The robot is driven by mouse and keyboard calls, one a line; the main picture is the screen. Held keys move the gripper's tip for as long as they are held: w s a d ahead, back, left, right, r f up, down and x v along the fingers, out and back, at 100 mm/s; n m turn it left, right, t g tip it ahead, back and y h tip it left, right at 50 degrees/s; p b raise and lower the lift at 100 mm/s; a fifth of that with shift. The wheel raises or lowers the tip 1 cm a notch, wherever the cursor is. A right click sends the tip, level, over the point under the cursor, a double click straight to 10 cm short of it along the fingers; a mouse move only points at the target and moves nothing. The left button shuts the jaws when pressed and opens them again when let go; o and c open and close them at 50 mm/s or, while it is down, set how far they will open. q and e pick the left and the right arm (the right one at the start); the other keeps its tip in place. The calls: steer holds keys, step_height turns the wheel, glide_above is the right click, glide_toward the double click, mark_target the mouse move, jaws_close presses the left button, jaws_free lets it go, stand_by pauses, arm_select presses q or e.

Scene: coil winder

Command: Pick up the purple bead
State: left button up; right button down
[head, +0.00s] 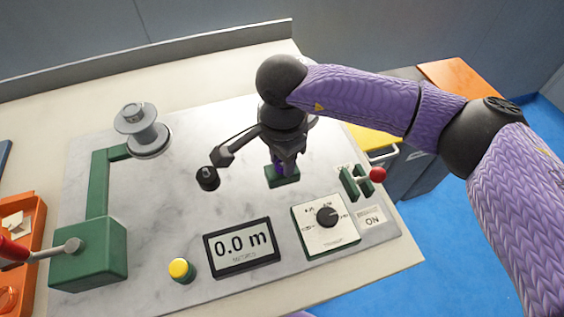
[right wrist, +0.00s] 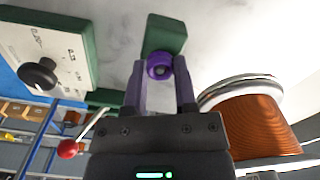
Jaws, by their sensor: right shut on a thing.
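My left gripper is not in view.
A green crank winder with a grey spool (head: 149,138) stands at left. A meter display (head: 242,247), a yellow button (head: 181,269), a dial panel (head: 325,224) and a red-knobbed lever (head: 377,174) line the front. A copper-coloured spool (right wrist: 254,122) is close beside the gripper in the wrist view.

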step_height(320, 180, up, 10)
steer(key=p, duration=0.2)
steer(key=shift+p, duration=0.3)
